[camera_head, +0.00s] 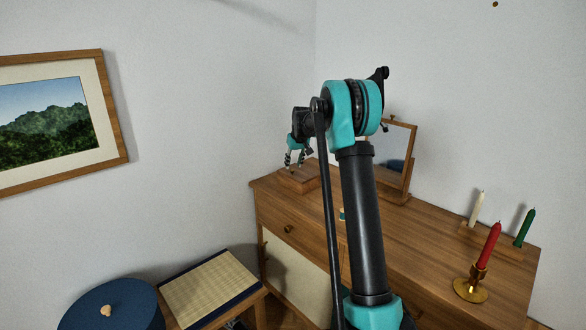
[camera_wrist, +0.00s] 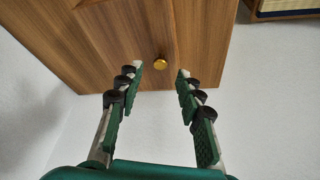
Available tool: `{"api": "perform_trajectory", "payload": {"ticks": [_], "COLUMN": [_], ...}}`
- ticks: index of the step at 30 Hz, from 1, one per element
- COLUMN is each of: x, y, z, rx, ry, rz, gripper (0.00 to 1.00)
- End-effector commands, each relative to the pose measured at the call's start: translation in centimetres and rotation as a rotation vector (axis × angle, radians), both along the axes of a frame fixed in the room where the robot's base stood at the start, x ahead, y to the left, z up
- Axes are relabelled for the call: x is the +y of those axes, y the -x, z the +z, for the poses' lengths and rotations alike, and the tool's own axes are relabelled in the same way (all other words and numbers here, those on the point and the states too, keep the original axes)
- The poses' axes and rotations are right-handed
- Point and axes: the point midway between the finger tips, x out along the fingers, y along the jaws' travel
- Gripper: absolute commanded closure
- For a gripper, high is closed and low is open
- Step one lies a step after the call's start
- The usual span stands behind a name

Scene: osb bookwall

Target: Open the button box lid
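A low wooden box (camera_head: 300,180), which looks like the button box, sits at the left end of the dresser top, with its lid appearing down. My gripper (camera_head: 294,160) is above it, fingers pointing down. In the wrist view my gripper (camera_wrist: 158,72) is open and empty, its fingers apart. A small round brass knob (camera_wrist: 160,61) shows between and just beyond the fingertips, on a brown wooden surface (camera_wrist: 150,25). I cannot tell for sure whether this surface is the lid. Nothing is seen touching the knob.
The dresser (camera_head: 430,230) carries a mirror (camera_head: 411,145) behind my arm, a red candle in a brass holder (camera_head: 471,291), and white (camera_head: 476,208) and green (camera_head: 525,228) candles. A mat-topped stool (camera_head: 210,288) and a round blue lid (camera_head: 110,310) stand lower left. Walls are close behind.

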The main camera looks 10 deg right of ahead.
Motion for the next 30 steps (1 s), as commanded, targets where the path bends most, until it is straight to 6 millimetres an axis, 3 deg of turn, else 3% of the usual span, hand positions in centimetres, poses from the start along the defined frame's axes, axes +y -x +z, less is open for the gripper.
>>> {"api": "perform_trajectory", "payload": {"ticks": [6, 17, 26, 30], "x": [0.2, 0.3, 0.3, 0.3], "y": [-0.9, -1.1, -1.1, -1.1], "z": [-2.2, -2.7, -2.7, -2.6], "rx": [0.000, 0.000, 0.000, 0.000], "ry": [0.000, 0.000, 0.000, 0.000], "rz": [0.000, 0.000, 0.000, 0.000], "gripper": [0.63, 0.63, 0.98, 1.00]}}
